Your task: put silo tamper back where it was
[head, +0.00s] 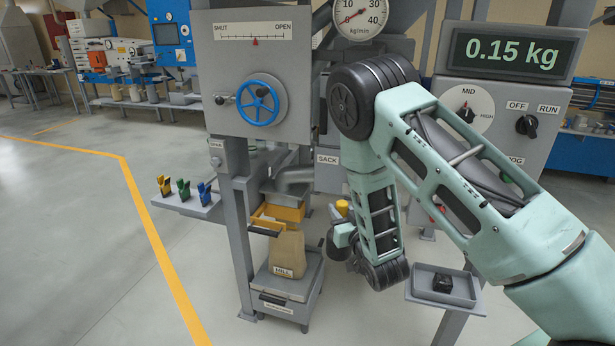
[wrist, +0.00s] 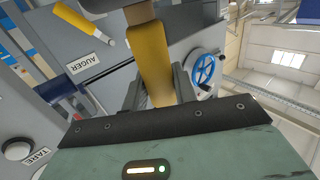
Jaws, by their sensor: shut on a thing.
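My gripper (wrist: 160,90) is shut on a yellow handle, which I take to be the silo tamper (wrist: 151,58). The handle stands up between the two fingers in the wrist view. Its far end runs to the picture's top edge and is cut off there. In the head view my gripper (head: 341,238) hangs low, just right of the sack stand, partly hidden by my own arm. A small yellow piece (head: 342,207) shows at it. The tamper's place cannot be told for sure.
A paper sack marked MILL (head: 287,253) stands on a grey stand (head: 286,285) under the spout. A tray (head: 430,293) holding a black object is at the lower right. A rack (head: 186,203) with coloured clips is left. A yellow lever (wrist: 72,17) sits by the AUGER label.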

